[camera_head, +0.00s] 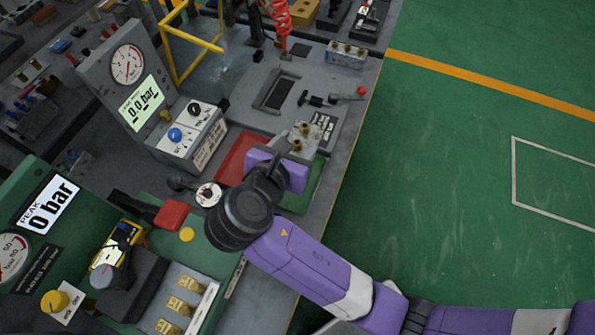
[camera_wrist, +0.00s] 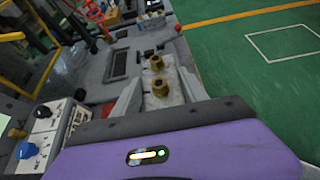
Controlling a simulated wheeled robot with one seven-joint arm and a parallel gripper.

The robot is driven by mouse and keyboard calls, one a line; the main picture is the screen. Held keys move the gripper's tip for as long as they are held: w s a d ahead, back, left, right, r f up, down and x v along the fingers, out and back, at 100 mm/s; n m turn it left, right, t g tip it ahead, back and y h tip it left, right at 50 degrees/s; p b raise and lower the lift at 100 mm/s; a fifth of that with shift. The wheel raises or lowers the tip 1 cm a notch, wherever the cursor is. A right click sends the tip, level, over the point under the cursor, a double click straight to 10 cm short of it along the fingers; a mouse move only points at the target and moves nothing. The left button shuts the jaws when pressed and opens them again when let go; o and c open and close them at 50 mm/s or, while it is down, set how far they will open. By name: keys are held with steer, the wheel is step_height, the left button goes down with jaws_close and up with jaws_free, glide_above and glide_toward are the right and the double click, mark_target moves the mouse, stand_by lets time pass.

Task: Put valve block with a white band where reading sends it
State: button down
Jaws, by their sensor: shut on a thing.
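A pale valve block (camera_head: 303,144) with brass fittings is at the end of my gripper in the head view. In the wrist view my gripper (camera_wrist: 158,92) is shut on this valve block (camera_wrist: 166,97), its fingers on either side and two brass fittings upright on top. No white band can be made out on it. The block is over or close to the bench between a red tray (camera_head: 238,158) and a green tray (camera_head: 308,195); my wrist hides its lower part. A gauge station (camera_head: 140,85) behind reads "PEAK 0.0 bar".
A second gauge station (camera_head: 45,205) at front left reads "PEAK 0 bar". A holder with brass fittings (camera_head: 180,305) stands at the front. Another block with fittings (camera_head: 347,52) sits at the back. A red-knobbed lever (camera_head: 361,91) is beyond my gripper. Green floor at right is clear.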

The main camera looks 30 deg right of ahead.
step_height(320, 180, down, 12)
steer(key=shift+w+r+b, duration=0.1)
steer(key=shift+r+b, duration=0.1)
steer(key=shift+b, duration=0.2)
steer(key=shift+f, duration=0.15)
steer(key=c, duration=0.6)
jaws_free()
steer(key=v, duration=1.2)
